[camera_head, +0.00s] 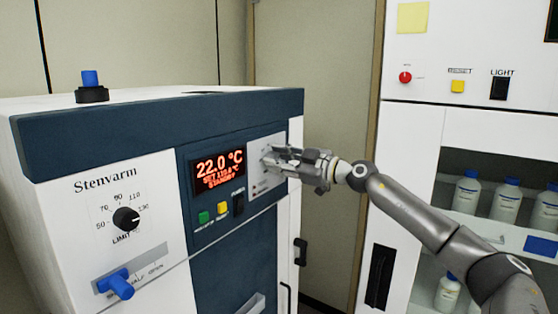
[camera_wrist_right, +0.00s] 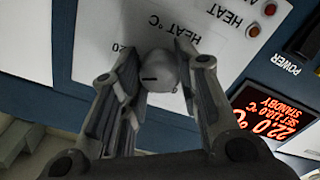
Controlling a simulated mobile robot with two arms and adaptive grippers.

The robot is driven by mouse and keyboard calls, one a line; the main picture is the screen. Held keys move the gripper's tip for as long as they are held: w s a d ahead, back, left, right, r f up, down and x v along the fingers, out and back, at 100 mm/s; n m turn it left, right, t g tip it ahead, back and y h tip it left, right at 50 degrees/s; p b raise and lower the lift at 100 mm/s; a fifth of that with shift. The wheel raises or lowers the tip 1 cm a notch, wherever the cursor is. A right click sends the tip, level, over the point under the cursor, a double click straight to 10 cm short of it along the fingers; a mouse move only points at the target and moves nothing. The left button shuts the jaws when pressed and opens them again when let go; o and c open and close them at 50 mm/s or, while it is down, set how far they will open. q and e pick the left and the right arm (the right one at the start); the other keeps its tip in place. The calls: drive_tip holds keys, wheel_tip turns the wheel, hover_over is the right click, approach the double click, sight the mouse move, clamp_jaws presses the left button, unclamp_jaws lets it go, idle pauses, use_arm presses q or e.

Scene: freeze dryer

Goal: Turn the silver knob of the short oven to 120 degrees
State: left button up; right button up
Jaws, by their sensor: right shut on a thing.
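The short oven (camera_head: 110,170) is a white and dark blue cabinet marked Stenvarm at the left of the head view. My right gripper (camera_head: 270,159) reaches in from the right to the white HEAT °C plate (camera_head: 281,143) on its front. In the right wrist view the silver knob (camera_wrist_right: 159,72) sits between the fingers of my right gripper (camera_wrist_right: 158,62), which are shut on it. A dark mark shows on the knob's face. The fingers hide most of the dial scale. The display (camera_head: 217,170) reads 22.0 °C, set 110.0 °C, standby. My left gripper is out of view.
A black LIMIT knob (camera_head: 126,219) and a blue-handled lever (camera_head: 119,286) are on the oven's left front. Green and yellow buttons and a black power switch (camera_head: 238,203) lie below the display. A white cabinet (camera_head: 440,65) with bottles stands at the right.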

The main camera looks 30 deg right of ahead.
drive_tip(key=shift+f+m, duration=0.15)
drive_tip(key=shift+m, duration=2.15)
drive_tip(key=o, duration=1)
drive_tip(key=v, duration=1.2)
